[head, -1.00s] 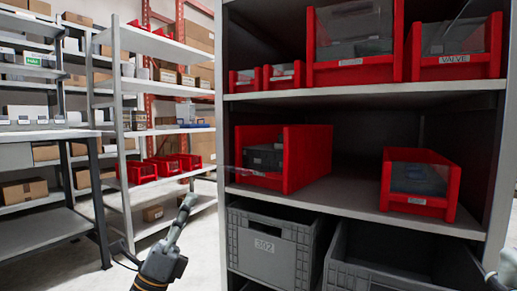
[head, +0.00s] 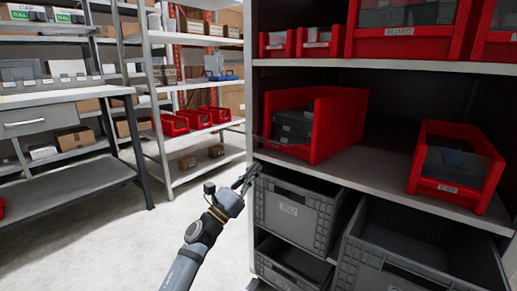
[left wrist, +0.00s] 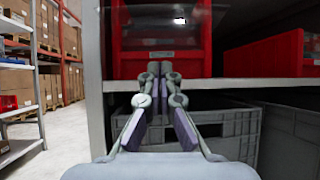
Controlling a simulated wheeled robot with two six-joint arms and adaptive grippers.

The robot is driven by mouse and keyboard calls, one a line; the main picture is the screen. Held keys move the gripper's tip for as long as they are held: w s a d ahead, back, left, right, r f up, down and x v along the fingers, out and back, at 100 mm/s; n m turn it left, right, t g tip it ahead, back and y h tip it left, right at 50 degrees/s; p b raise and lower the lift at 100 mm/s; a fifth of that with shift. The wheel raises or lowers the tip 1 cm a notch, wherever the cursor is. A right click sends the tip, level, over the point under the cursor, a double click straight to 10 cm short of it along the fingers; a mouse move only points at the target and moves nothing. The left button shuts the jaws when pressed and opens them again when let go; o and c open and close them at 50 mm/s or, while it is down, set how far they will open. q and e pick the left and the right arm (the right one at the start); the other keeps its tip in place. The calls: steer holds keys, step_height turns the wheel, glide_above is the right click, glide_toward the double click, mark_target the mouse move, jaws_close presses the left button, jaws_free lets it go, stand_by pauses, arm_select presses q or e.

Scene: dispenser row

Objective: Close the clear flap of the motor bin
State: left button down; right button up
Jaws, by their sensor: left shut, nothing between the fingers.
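A red bin (head: 340,125) with dark contents stands at the left of the middle shelf; it is also in the left wrist view (left wrist: 130,66). No label reading motor shows on it. Its clear flap (head: 284,146) looks lowered, jutting out at the bin's front. My left gripper (head: 249,174) is shut and empty, below and left of the flap, by the shelf's front edge. In the left wrist view its fingertips (left wrist: 160,70) point at the bin's lower front; I cannot tell whether they touch anything. My right gripper is not in view.
Another red bin (head: 455,168) with a clear front stands right on the same shelf. Grey crates (head: 297,212) fill the space below. The grey shelf post (left wrist: 94,90) is close left of my left gripper. Open floor lies left, before a workbench (head: 75,188).

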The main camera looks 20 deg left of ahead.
mark_target(277, 140)
arm_select(q)
steer(key=r, duration=0.1)
steer(key=w+r+p, duration=0.1)
steer(key=r, duration=0.1)
steer(key=w+d+r, duration=0.1)
steer(key=shift+r, duration=0.35)
steer(key=shift+s+r+p, duration=0.1)
steer(key=shift+p, duration=0.4)
